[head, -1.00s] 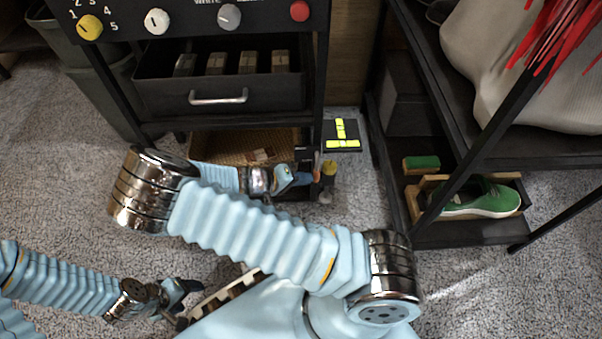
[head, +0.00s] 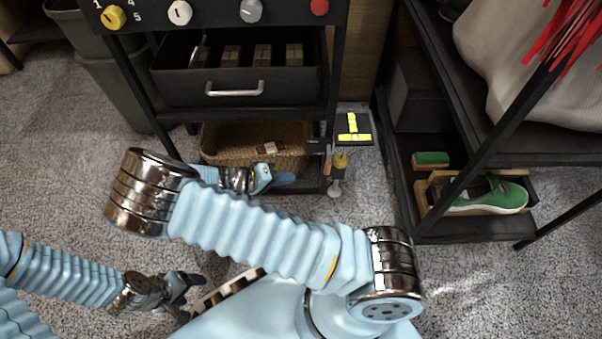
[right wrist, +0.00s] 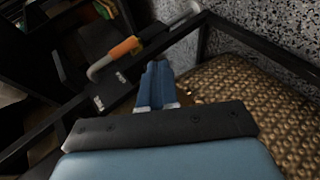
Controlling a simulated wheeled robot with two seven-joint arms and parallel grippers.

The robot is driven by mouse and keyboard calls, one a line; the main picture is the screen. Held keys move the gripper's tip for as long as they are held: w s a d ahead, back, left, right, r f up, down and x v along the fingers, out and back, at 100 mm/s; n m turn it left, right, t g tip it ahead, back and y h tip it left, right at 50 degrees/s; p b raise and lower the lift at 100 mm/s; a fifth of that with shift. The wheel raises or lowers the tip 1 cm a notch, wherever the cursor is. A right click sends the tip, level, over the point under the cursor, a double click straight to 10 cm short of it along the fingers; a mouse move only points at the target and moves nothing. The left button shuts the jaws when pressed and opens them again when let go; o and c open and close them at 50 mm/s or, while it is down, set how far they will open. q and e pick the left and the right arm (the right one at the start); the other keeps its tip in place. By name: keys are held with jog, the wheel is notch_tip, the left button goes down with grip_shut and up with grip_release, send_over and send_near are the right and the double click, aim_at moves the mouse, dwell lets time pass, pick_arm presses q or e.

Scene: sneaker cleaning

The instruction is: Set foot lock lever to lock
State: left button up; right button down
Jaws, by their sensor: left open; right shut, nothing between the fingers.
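The foot lock lever (right wrist: 118,53) is a bent grey rod with an orange sleeve, low on the black cart's frame in the right wrist view. Its orange part (head: 327,166) is small in the head view, at the cart's lower right corner. Two small white labels (right wrist: 109,90) sit below the lever; I cannot read them. My right gripper (right wrist: 157,68) is shut and empty, just short of the lever and apart from it. In the head view the right gripper (head: 286,179) is left of the lever. My left gripper (head: 191,279) is open and empty, low at the left.
A wicker basket (head: 225,143) sits on the cart's bottom shelf, beneath an open drawer (head: 175,86). A black pad with yellow marks (head: 353,138) lies right of the cart. A rack on the right holds a green sneaker (head: 487,199) and a green brush (head: 431,160). Carpet is clear at left.

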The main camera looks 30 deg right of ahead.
pick_arm(q)
jog(key=shift+r, duration=0.3)
pick_arm(e)
jog(key=a, duration=0.3)
jog(key=w+a, duration=0.1)
jog(key=a, duration=0.1)
jog(key=shift+a+r, duration=0.1)
jog(key=shift+r, duration=0.2)
